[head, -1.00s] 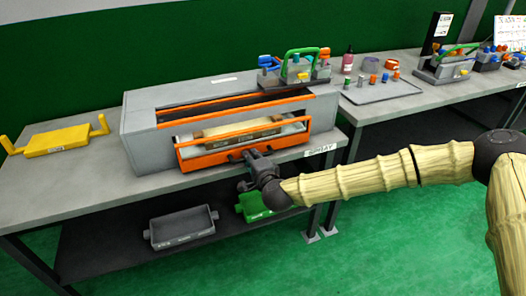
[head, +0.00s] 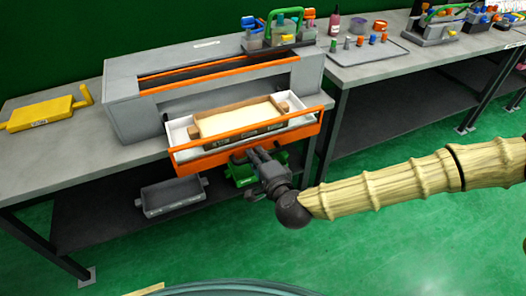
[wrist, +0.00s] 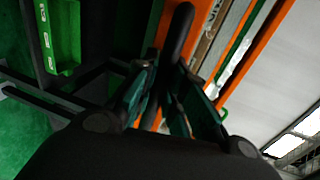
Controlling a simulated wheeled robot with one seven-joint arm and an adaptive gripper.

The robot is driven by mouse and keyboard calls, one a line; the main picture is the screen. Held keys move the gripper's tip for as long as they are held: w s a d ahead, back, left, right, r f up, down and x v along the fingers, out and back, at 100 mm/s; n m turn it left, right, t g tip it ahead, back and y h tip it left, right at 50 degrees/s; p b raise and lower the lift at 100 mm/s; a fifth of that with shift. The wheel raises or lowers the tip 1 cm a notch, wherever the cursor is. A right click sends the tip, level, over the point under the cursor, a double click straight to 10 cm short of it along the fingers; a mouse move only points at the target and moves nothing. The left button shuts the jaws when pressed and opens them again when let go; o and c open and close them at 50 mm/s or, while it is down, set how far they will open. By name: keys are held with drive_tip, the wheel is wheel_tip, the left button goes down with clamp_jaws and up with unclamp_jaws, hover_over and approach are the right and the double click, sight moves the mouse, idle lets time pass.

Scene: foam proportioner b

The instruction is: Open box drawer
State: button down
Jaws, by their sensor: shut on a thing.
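The grey box (head: 125,108) stands on the workbench in the head view. Its orange-fronted drawer (head: 300,133) is pulled out past the bench's front edge. A wooden-framed tray (head: 238,116) with a pale filling lies inside the white drawer. My gripper (head: 254,156) is at the lower middle of the drawer front. In the wrist view my gripper (wrist: 165,85) is shut on the dark drawer handle (wrist: 180,32), beside the orange front (wrist: 203,25). In the head view the handle is mostly hidden by the gripper.
A yellow tray (head: 40,113) lies at the left of the bench. A caddy (head: 272,40) with a green handle stands on the box. A grey bin (head: 172,197) and a green bin (head: 240,172) sit on the lower shelf. Green floor in front is free.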

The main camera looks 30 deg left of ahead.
drive_tip(key=shift+w+d, duration=0.1)
drive_tip(key=c, duration=1.7)
unclamp_jaws()
drive_tip(key=v, duration=1.2)
drive_tip(key=shift+d+f, duration=0.1)
drive_tip(key=shift+f, duration=0.05)
